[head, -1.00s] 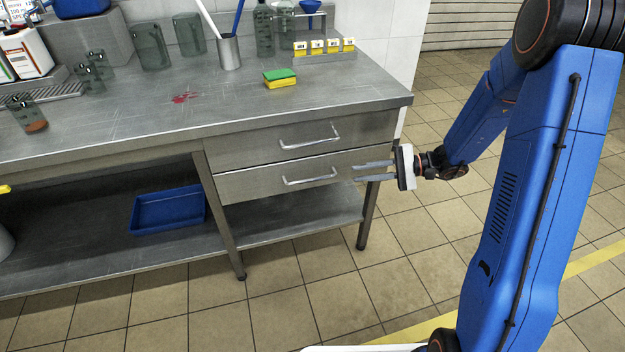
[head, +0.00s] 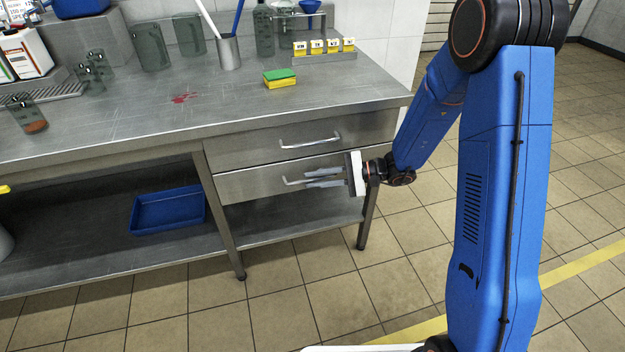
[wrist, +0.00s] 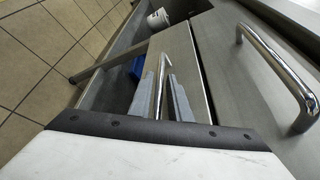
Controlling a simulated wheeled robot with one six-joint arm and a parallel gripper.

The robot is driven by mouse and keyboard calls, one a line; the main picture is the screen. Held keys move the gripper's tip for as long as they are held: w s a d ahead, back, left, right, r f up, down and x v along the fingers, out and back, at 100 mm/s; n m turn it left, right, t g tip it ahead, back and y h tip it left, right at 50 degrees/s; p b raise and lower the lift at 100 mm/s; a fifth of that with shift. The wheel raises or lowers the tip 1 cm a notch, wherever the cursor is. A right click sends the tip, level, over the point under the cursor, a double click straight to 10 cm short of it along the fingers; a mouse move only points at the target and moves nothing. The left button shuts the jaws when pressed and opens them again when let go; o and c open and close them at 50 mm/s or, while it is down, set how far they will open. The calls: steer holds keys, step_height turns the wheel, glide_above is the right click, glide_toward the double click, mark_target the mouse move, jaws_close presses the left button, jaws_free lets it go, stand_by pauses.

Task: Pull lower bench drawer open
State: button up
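The bench's lower drawer (head: 240,183) is closed, its front in line with the upper drawer. Its metal bar handle (head: 290,182) is partly hidden behind my fingers in the head view. My gripper (head: 308,180) is at the right part of this handle, fingers pointing left along the drawer front. In the wrist view the lower handle (wrist: 164,65) runs between the two grey fingers of my gripper (wrist: 161,80). The fingers look apart, one on each side of the bar; firm contact cannot be made out.
The upper drawer (head: 235,150) is closed; its handle (head: 312,143) sits just above my gripper and shows at right in the wrist view (wrist: 280,70). A bench leg (head: 367,215) stands close below my wrist. A blue tray (head: 168,210) lies on the lower shelf. Floor in front is free.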

steer(key=shift+a+f, duration=0.15)
steer(key=shift+a, duration=0.35)
jaws_close()
